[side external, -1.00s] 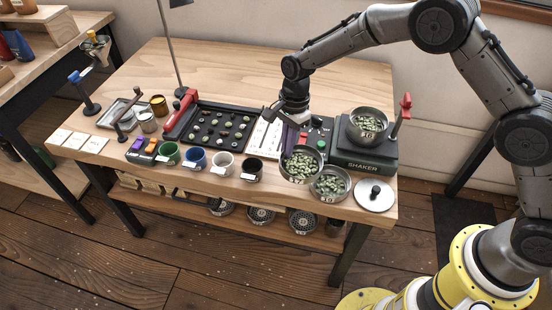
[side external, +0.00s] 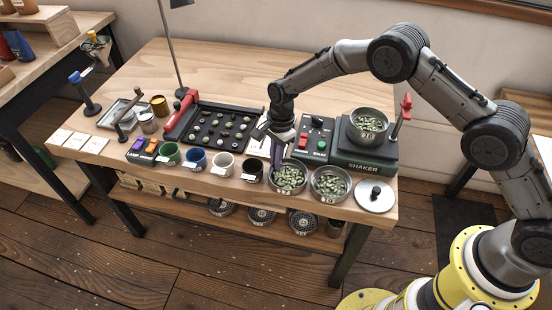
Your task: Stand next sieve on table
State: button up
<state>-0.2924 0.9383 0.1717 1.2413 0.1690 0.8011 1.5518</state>
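Three round metal sieves hold green beans. One sieve (side external: 290,190) is at the table's front edge, left of the second sieve (side external: 331,197), and looks level with it. The third sieve (side external: 368,138) sits on top of the shaker (side external: 366,166). My gripper (side external: 274,164) points down at the left rim of the left sieve. Its fingers look closed on that rim, though the tips are small and partly hidden. Whether the sieve's base touches the table (side external: 238,62) cannot be told clearly.
A round lid with a black knob (side external: 375,196) lies right of the sieves. Several cups, including a black one (side external: 252,171), stand close on the left. The table's back is clear.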

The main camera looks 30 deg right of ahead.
jog(key=o, duration=0.3)
jog(key=shift+o, duration=0.2)
jog(key=shift+r, duration=0.1)
notch_tip(320, 180, up, 12)
jog(key=d, duration=0.1)
jog(key=shift+w+d, duration=0.2)
